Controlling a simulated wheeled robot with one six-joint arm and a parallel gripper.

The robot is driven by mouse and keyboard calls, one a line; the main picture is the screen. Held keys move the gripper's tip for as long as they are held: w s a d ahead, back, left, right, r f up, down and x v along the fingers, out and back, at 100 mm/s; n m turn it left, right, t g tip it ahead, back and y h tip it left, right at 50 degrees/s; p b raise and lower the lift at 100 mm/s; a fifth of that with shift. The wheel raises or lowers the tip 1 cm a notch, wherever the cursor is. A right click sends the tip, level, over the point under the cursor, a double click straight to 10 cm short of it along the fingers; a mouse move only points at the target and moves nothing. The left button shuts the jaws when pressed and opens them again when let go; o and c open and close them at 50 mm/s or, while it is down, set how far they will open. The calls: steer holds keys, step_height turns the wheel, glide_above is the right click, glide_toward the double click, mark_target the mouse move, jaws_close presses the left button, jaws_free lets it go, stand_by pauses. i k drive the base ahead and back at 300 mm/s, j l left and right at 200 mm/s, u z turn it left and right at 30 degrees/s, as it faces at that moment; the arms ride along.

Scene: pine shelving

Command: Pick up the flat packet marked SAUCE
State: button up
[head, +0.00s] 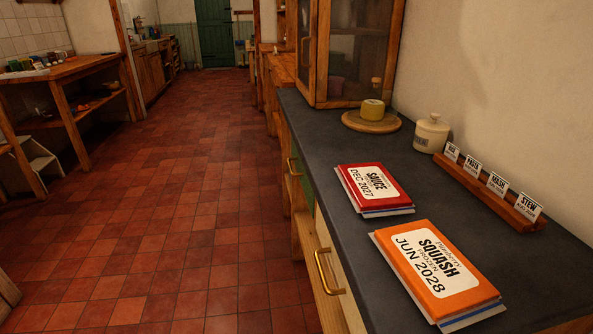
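The flat packet marked SAUCE (374,186) is red with a white label reading SAUCE and DEC 2027. It lies flat near the front edge of the dark counter, on top of a small stack with white and blue edges showing beneath it. An orange packet marked SQUASH (437,268), dated JUN 2028, lies nearer on a similar stack, with a narrow strip of counter between the two. My gripper is not in this view.
A wooden rack (489,190) with several label cards, including PASTA, MASH and STEW, stands along the wall. A lidded cream jar (431,134) and a round board (371,122) with a yellow item stand behind. A glass-fronted cabinet (352,50) rises beyond. The tiled floor (190,200) is clear.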

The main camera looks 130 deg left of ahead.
mark_target(372, 191)
steer(key=u, duration=0.45)
steer(key=k+u, duration=0.1)
steer(key=u, duration=0.75)
steer(key=k+j+u, duration=0.1)
steer(key=u, duration=0.35)
steer(key=j+u, duration=0.1)
steer(key=u, duration=0.35)
steer(key=j+u, duration=0.1)
steer(key=u, duration=0.3)
steer(key=j+u, duration=0.1)
steer(key=u, duration=0.35)
steer(key=k, duration=0.55)
steer(key=i, duration=0.5)
